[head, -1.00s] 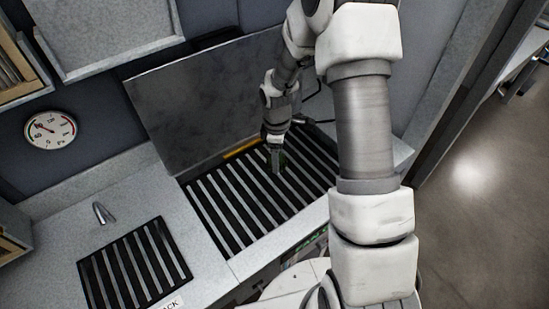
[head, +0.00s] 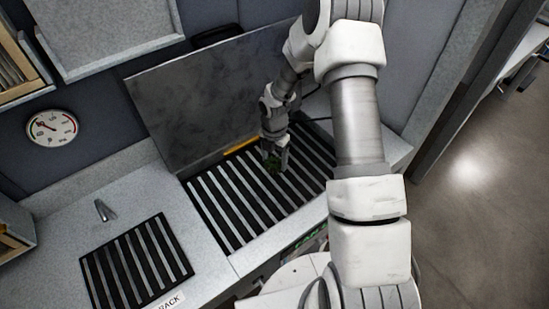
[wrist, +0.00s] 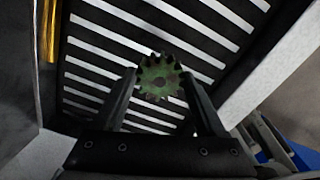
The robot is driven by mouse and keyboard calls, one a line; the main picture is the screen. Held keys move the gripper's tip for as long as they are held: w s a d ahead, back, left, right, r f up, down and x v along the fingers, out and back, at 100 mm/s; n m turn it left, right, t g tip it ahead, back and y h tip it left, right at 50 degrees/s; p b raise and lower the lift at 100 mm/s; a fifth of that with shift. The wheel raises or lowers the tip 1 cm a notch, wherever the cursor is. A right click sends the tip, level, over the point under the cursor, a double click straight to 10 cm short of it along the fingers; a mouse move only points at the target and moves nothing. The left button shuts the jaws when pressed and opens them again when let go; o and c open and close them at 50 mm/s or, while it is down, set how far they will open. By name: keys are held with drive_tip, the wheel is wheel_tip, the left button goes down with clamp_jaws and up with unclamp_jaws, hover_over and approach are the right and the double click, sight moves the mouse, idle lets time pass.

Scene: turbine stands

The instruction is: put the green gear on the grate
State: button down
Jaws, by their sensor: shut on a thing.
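The green gear (wrist: 150,73) is toothed and worn, with a dark centre. My gripper (wrist: 161,88) is shut on it, one dark finger at each side in the wrist view. In the head view my gripper (head: 275,160) hangs over the right half of the large slatted grate (head: 232,205), with the gear (head: 272,164) small and dark at its fingertips. The grate's pale bars also show behind the gear in the wrist view (wrist: 110,55). I cannot tell whether the gear touches the bars.
A smaller slatted rack (head: 135,262) with a label lies in the counter at the lower left, beside a small tap (head: 105,211). A grey upright panel (head: 205,100) stands behind the grate. A yellow bar (head: 241,146) lies along its back edge.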

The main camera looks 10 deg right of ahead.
sight(275, 181)
wheel_tip(275, 181, down, 7)
drive_tip(key=b, duration=0.5)
drive_tip(key=shift+f, duration=0.2)
drive_tip(key=shift+f, duration=0.35)
unclamp_jaws()
drive_tip(key=shift+r+p, duration=2.3)
drive_tip(key=shift+r, duration=1.3)
